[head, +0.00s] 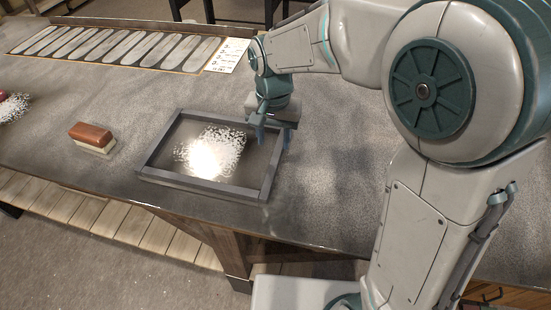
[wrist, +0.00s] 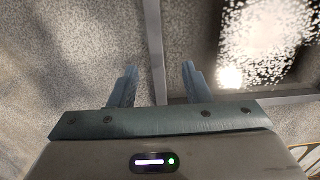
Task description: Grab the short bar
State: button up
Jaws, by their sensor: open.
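A dark grey rectangular frame lies on the table, with long bars at front and back and short bars at its sides. The right-hand short bar (head: 271,180) runs from the front corner back under my gripper (head: 272,143). In the wrist view this short bar (wrist: 153,40) runs upright in the picture, between the two blue-grey fingers of my gripper (wrist: 158,72). The fingers are open, with a gap on each side of the bar. I cannot tell how far the tips reach down beside it. The far long bar (wrist: 245,100) meets it near the palm.
White grains (head: 215,145) lie in a patch inside the frame. A red-brown and cream block (head: 92,136) stands to the left. A long tray of light slabs (head: 120,46) and a white sheet (head: 230,55) lie at the back. The tabletop right of the frame is clear.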

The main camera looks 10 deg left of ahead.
aim_at(275, 158)
jog(key=shift+s+d+f+p, duration=0.15)
jog(key=shift+f+p, duration=0.1)
jog(key=shift+f, duration=1.3)
jog(key=shift+w+d+f+p, duration=0.1)
jog(key=shift+f+p, duration=0.1)
jog(key=shift+f, duration=1.3)
grip_shut()
